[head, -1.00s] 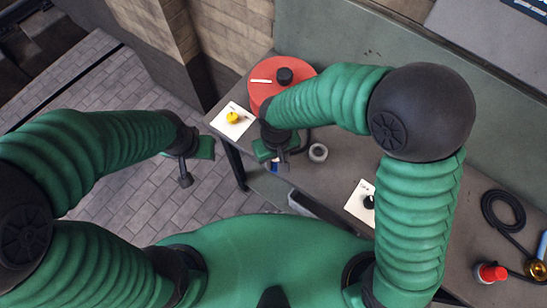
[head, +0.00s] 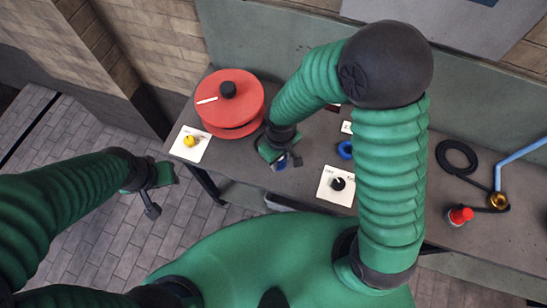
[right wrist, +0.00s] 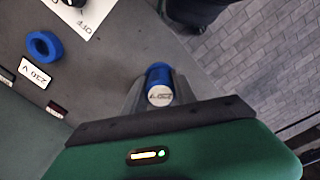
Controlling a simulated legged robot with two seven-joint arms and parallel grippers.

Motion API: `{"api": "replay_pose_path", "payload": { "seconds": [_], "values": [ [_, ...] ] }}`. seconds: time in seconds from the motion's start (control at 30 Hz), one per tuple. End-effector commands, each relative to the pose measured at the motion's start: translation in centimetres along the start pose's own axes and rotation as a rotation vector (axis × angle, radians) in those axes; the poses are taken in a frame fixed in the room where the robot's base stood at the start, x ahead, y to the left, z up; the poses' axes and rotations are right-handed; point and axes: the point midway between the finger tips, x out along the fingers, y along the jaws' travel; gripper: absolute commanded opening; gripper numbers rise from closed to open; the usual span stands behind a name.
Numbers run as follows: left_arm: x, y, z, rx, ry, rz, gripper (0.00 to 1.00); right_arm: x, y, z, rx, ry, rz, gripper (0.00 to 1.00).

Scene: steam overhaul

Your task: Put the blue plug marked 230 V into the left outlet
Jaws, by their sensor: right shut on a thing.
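The blue plug (right wrist: 159,82) is in the jaws of my right gripper (right wrist: 150,95), seen in the right wrist view. Its pale end face carries small upside-down lettering that is hard to read. In the head view the right gripper (head: 284,163) is over the bench near its front edge, with a bit of the plug (head: 278,166) showing. A blue ring-shaped outlet (head: 346,150) lies to its right, beside my arm; the right wrist view shows it too (right wrist: 43,45), next to a 230 V label (right wrist: 35,72). My left gripper (head: 155,192) hangs over the floor, apart from everything; its jaws are unclear.
A red drum (head: 247,98) and a yellow knob (head: 190,140) on a white card are left on the bench. A black knob (head: 338,184) is in front of the outlet. A black hose (head: 455,158) and red button (head: 461,215) are right. My right arm hides some bench.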

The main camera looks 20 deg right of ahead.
Motion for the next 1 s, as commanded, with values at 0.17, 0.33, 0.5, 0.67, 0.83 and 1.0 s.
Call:
{"api": "replay_pose_path", "payload": {
  "seconds": [0.17, 0.33, 0.5, 0.67, 0.83, 1.0],
  "values": [
    [-0.3, 0.0, -0.1, 0.000, 0.000, 0.000, 0.36, -0.1, 0.5, 0.2, 0.001, 0.000, 0.000, 0.00],
    [-1.3, 0.0, -0.3, 0.000, 0.000, 0.000, 0.36, -0.3, 2.7, 1.2, 0.003, -0.002, 0.000, 0.00],
    [-2.1, 0.0, -0.5, 0.000, 0.000, 0.000, 0.36, -0.3, 5.0, 2.1, 0.004, -0.002, 0.000, 0.00],
    [-2.9, 0.0, -0.7, 0.000, 0.000, 0.000, 0.36, -0.3, 7.1, 3.0, 0.004, -0.001, 0.000, 0.00],
    [-3.8, 0.0, -0.9, 0.000, 0.000, 0.000, 0.36, -0.4, 9.4, 3.9, 0.004, 0.000, 0.000, 0.00],
    [-4.3, 0.0, -1.0, 0.000, 0.000, 0.000, 0.36, -0.2, 10.9, 4.6, 0.001, 0.000, 0.000, 0.00]
  ]
}}
